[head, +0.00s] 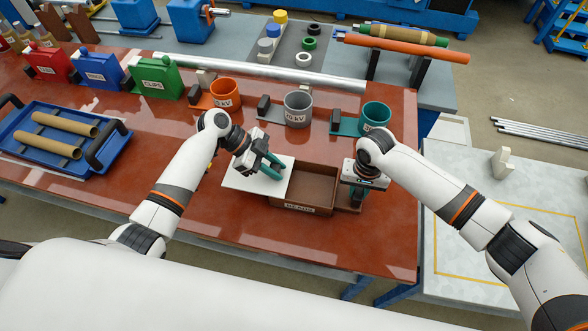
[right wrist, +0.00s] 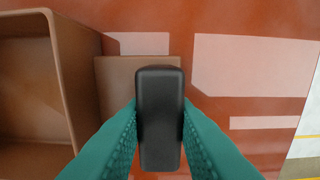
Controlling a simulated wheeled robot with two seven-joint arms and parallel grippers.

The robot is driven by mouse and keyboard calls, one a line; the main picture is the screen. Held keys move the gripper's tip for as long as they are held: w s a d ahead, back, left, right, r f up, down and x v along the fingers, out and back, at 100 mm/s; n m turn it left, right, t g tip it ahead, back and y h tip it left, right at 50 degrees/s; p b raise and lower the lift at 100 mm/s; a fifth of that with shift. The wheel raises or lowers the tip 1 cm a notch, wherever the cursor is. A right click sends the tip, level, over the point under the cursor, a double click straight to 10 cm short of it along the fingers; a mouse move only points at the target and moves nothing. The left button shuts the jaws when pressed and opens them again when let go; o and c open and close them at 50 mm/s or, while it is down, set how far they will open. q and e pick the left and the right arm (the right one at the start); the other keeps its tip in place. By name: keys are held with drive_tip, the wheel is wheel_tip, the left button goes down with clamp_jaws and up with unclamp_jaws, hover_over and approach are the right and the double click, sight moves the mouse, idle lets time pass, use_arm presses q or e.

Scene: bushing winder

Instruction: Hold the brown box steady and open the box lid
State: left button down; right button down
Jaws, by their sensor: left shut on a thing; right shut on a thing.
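The brown box (head: 318,183) with a "BEADS" label sits near the table's front edge, its inside largely uncovered. The white lid (head: 238,181) lies flat to its left, close to or just overlapping the left rim; I cannot tell which. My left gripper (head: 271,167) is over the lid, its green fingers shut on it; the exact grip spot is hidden. My right gripper (head: 366,187) is at the box's right side. In the right wrist view its teal fingers (right wrist: 160,135) are shut on an upright black handle (right wrist: 160,115) on the brown side plate (right wrist: 115,85). The box wall (right wrist: 75,75) also shows there.
Orange, grey (head: 298,108) and teal (head: 375,117) cups stand behind the box. A blue tray (head: 58,168) with brown tubes lies at the left. Red, blue and green containers (head: 157,80) stand at the back left.

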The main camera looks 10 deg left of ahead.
use_arm(q)
drive_tip(key=shift+a, duration=0.2)
use_arm(e)
drive_tip(key=shift+d, duration=0.2)
use_arm(q)
drive_tip(key=c, duration=1.6)
unclamp_jaws()
drive_tip(key=o, duration=0.4)
drive_tip(key=shift+d, duration=0.1)
drive_tip(key=shift+o, duration=0.2)
drive_tip(key=v, duration=1.2)
use_arm(e)
drive_tip(key=shift+a, duration=0.15)
drive_tip(key=c, duration=1.1)
unclamp_jaws()
drive_tip(key=shift+r, duration=0.1)
